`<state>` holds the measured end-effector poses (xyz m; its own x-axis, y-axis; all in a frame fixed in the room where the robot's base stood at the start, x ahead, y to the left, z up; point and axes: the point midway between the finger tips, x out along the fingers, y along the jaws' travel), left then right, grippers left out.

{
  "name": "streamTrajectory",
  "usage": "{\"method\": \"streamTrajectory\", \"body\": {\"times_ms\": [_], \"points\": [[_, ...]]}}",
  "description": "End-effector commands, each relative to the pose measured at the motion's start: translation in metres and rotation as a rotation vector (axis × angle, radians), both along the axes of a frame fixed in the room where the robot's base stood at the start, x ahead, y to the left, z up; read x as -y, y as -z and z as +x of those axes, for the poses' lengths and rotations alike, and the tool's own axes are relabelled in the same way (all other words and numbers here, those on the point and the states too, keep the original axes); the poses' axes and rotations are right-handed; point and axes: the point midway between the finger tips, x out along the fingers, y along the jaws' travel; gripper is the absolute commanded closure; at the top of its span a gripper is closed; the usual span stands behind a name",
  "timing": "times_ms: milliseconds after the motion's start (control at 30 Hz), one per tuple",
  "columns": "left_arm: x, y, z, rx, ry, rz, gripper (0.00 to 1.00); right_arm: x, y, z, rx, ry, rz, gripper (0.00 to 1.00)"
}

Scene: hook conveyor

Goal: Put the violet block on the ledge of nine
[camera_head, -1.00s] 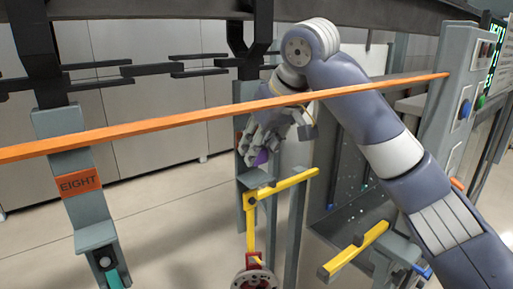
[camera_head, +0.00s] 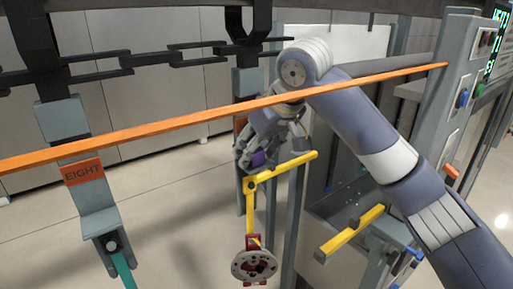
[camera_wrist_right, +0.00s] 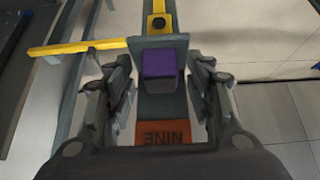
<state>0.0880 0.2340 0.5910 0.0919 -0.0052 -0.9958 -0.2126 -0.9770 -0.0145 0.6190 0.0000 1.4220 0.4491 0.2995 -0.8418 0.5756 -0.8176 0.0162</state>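The violet block (camera_wrist_right: 160,64) rests on the grey ledge (camera_wrist_right: 134,43) of the hanger labelled NINE (camera_wrist_right: 163,132) in the right wrist view. My right gripper (camera_wrist_right: 160,75) has its two fingers spread on either side of the block, with gaps to it on both sides. In the head view the right gripper (camera_head: 258,150) reaches in from the right behind the orange bar, and only a small part of the violet block (camera_head: 258,159) shows below the fingers. Most of the NINE hanger is hidden there. My left gripper is in neither view.
An orange bar (camera_head: 160,130) crosses in front of the hangers. The EIGHT hanger (camera_head: 83,172) hangs at the left. A yellow bar (camera_head: 285,170) and a red-grey disc (camera_head: 255,266) are just below the gripper. A control post (camera_head: 445,90) stands right.

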Motion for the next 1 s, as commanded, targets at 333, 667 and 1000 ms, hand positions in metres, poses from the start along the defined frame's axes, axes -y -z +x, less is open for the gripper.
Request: {"method": "streamTrajectory", "body": {"times_ms": [333,667,1000], "points": [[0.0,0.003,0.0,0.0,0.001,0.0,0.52,0.001,-0.005,-0.001,0.002,0.0,0.001,0.5],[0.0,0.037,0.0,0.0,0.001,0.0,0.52,0.02,-0.058,-0.031,0.006,0.0,0.002,0.5],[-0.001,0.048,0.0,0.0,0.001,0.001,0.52,0.035,-0.1,-0.052,0.001,0.001,-0.001,0.5]]}}
